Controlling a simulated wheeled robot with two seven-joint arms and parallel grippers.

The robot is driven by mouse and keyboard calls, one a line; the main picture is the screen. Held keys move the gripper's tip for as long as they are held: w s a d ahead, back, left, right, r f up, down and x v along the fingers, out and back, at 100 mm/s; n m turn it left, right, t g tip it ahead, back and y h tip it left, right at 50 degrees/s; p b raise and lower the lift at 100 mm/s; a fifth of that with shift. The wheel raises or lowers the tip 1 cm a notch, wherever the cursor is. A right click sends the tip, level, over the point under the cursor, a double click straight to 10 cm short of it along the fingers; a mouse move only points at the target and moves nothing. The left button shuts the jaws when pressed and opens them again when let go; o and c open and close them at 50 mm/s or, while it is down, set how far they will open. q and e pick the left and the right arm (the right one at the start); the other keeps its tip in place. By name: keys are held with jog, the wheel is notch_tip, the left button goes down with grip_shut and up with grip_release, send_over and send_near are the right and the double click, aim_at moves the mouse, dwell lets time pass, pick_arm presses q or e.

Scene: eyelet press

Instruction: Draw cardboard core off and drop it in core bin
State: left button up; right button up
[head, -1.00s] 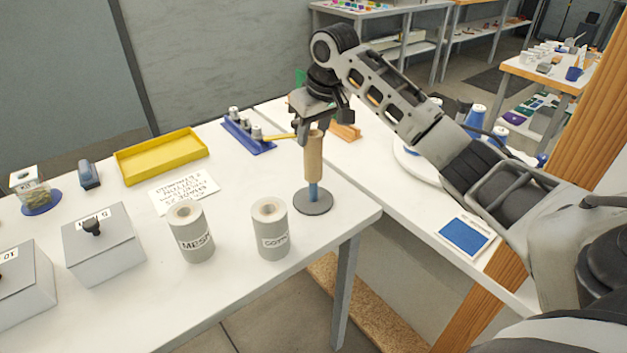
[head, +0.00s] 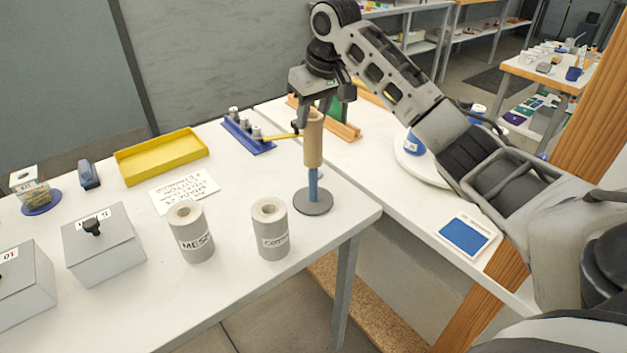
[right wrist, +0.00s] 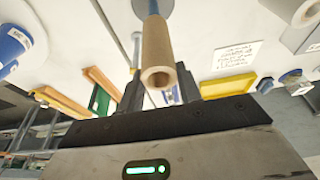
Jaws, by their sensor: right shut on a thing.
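The cardboard core (head: 313,138) is a tan tube standing upright around the blue post (head: 313,184) of a round grey base (head: 313,203). Its lower end is well above the base, with bare post below it. My right gripper (head: 313,112) is shut on the core near its top end. In the right wrist view the core (right wrist: 158,50) sits between the fingers, its open end towards the camera. Two grey bins stand at the front, one labelled MESH (head: 192,234) and one whose label seems to read CORE (head: 270,232). My left gripper is not in view.
A yellow tray (head: 160,155), a paper sheet (head: 184,190) and a blue rack with grey pegs (head: 247,138) lie on the table behind. Grey boxes (head: 104,245) stand at the left. The table's right corner is close to the post base.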

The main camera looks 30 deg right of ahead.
jog(key=shift+r, duration=1.7)
